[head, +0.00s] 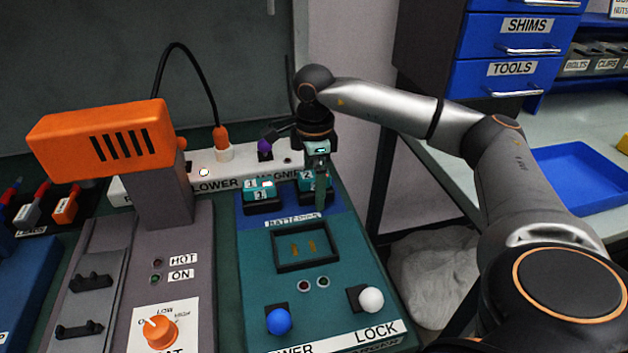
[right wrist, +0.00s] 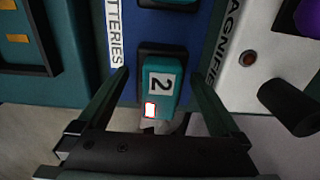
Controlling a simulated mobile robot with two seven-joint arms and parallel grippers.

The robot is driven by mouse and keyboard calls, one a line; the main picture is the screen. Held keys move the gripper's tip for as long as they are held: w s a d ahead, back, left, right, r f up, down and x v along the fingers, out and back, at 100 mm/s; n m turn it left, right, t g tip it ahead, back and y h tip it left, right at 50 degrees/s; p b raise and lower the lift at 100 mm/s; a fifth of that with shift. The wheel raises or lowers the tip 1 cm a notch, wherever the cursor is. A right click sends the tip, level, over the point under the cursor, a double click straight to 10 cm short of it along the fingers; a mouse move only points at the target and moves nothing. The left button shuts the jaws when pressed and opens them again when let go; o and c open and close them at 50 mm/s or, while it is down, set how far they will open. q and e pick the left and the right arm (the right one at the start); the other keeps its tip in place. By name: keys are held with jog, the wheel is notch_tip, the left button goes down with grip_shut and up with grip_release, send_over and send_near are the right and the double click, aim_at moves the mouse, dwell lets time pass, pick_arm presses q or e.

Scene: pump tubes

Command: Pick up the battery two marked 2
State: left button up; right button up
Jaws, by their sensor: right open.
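Battery two, a teal block with a white label marked 2 (right wrist: 158,84), sits in a dark holder on the blue strip of the panel. In the head view battery two (head: 306,183) is partly hidden by my right gripper (head: 319,186). My left gripper is not in view.
An empty framed battery bay (head: 304,246) lies in front of the holders. A white power strip (head: 214,164) with plugs runs behind them. An orange-headed device (head: 105,140) stands at the left. Blue (head: 279,321) and white (head: 371,299) knobs stand at the panel's front.

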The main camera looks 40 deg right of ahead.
grip_shut()
dwell(0.7)
